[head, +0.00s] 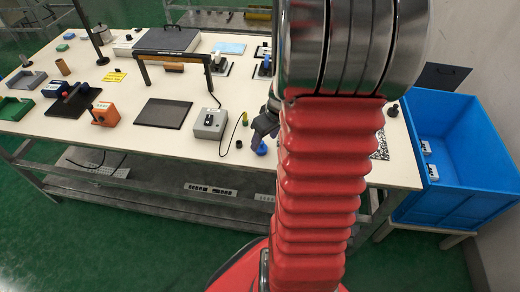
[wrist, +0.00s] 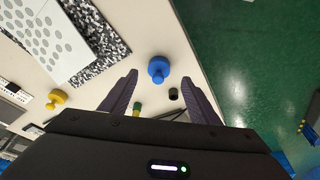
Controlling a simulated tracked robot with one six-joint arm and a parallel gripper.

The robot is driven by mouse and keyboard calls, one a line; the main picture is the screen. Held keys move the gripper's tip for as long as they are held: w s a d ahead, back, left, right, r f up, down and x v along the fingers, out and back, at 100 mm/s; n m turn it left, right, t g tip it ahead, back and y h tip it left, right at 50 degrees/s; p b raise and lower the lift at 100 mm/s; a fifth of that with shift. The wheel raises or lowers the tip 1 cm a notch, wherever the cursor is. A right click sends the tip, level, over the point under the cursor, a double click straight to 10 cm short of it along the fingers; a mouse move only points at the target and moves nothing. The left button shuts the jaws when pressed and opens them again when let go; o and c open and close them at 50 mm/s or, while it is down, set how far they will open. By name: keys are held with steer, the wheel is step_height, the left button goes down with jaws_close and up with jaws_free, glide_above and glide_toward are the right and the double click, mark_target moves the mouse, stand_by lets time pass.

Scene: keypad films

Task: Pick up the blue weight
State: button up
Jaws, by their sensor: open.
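The blue weight (wrist: 158,68) stands on the pale table near its edge, a round body with a knob. In the wrist view it lies between and slightly beyond the fingertips of my gripper (wrist: 160,78), which is open and empty. In the head view the blue weight (head: 262,149) shows at the table's front edge, just below my dark gripper (head: 264,127). My red arm hides the table to the right of it.
A small black cylinder (wrist: 173,94) stands close to the blue weight. A yellow weight (wrist: 57,98) and a speckled board (wrist: 103,58) lie to the left. A grey switch box (head: 210,123) stands left of my gripper. A blue bin (head: 460,140) stands right of the table.

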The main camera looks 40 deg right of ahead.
mark_target(263, 144)
steer(key=shift+f, duration=0.15)
steer(key=shift+x, duration=2.45)
steer(key=shift+d, duration=0.1)
steer(key=shift+c, duration=0.4)
steer(key=c, duration=1.3)
steer(key=shift+o, duration=0.2)
step_height(263, 144, up, 10)
steer(key=shift+r, duration=0.1)
steer(key=shift+w, duration=0.1)
